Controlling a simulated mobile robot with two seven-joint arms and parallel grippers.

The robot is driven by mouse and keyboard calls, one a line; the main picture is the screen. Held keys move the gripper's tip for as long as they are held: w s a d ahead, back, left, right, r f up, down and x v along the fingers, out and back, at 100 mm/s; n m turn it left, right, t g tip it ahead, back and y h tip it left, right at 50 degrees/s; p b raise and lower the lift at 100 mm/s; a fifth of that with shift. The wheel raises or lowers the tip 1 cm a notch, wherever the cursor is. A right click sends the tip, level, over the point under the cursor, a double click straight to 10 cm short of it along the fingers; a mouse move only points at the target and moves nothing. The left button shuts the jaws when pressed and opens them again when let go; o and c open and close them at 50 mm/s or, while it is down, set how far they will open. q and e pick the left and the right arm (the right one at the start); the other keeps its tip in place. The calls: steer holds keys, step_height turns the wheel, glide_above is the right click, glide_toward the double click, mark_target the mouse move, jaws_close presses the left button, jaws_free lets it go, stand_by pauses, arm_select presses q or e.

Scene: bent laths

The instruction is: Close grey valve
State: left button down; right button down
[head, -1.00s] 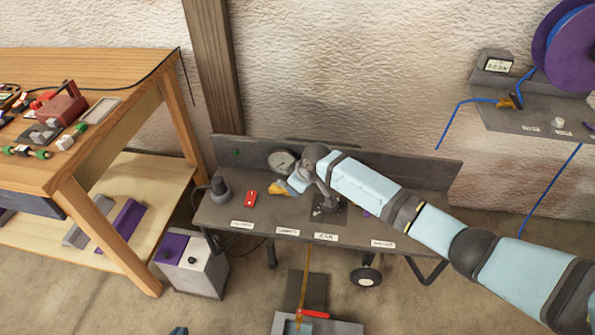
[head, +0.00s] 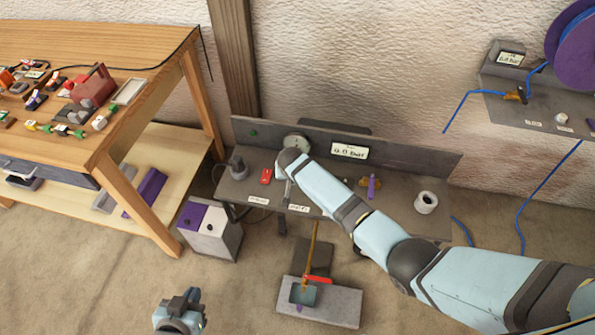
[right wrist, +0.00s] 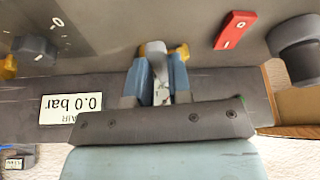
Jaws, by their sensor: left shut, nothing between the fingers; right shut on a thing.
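The grey valve's handle (right wrist: 158,68) is between the two blue fingers of my right gripper (right wrist: 160,82) in the right wrist view. The fingers are shut on it. Part of a yellow-orange valve body (right wrist: 182,50) shows behind the fingers. In the head view my right forearm and wrist cover the valve and most of the right gripper (head: 286,188), at the left part of the grey bench (head: 400,190). My left gripper (head: 180,312) is low in the head view, away from the bench, shut and empty.
A red switch (head: 266,176) and a dark round device (head: 238,168) stand left of my right gripper. A gauge (head: 296,143) is behind it. A display (head: 349,151) reads 0.0 bar. A purple-handled valve (head: 372,188) and a white roll (head: 426,202) stand to the right.

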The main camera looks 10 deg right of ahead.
steer(key=shift+w+a+m+h, duration=0.1)
steer(key=shift+a+m+h, duration=0.1)
steer(key=shift+a+m, duration=0.3)
steer(key=shift+w+a+m+h, duration=0.1)
steer(key=shift+a+m+h, duration=0.1)
steer(key=shift+m, duration=0.5)
steer(key=c, duration=1)
jaws_free()
steer(key=shift+c, duration=0.2)
steer(key=shift+r, duration=0.1)
steer(key=shift+s+a+r, duration=0.1)
steer(key=shift+r, duration=0.15)
steer(key=p+v, duration=0.1)
steer(key=v, duration=1.2)
steer(key=shift+p, duration=0.4)
